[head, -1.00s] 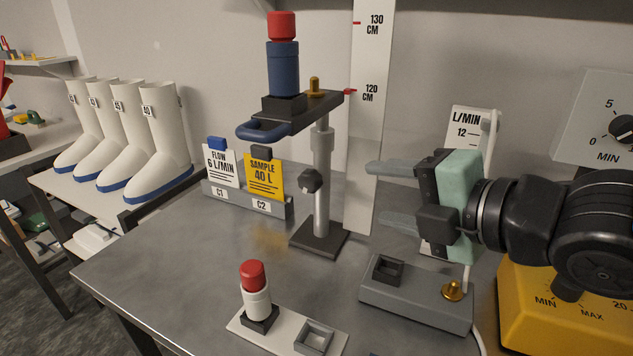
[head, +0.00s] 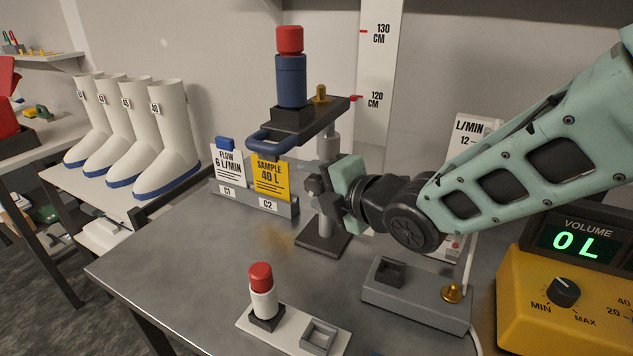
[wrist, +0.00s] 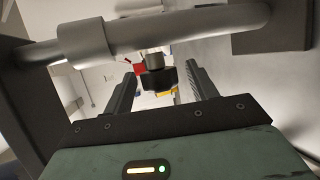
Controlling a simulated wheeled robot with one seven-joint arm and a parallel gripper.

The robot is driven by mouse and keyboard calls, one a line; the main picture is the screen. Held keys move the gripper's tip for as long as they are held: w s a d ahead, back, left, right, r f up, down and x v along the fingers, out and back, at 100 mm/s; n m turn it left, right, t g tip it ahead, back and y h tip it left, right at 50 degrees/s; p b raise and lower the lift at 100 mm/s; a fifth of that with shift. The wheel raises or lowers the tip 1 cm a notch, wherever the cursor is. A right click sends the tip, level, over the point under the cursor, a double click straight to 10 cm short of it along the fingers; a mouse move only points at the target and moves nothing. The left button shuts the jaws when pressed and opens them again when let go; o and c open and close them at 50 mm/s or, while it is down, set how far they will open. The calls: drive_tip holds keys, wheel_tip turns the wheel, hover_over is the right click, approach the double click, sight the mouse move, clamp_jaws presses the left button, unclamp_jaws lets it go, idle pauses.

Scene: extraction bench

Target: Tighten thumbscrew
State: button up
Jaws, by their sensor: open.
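My gripper is open and holds nothing. In the head view my gripper (head: 322,188) is beside the post, below the stand's platform (head: 322,110), and largely hides the knob. A blue cylinder with a red cap (head: 290,75) stands upright on the platform.
A white base with a red-capped white cylinder (head: 263,292) is at the front. A grey block (head: 415,300) with a brass knob and a yellow instrument (head: 540,300) are at right. Yellow and white cards (head: 270,178) stand behind left. The bench's left front is clear.

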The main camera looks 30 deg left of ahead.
drive_tip(key=shift+a, duration=0.1)
drive_tip(key=c, duration=1)
drive_tip(key=shift+f, duration=0.1)
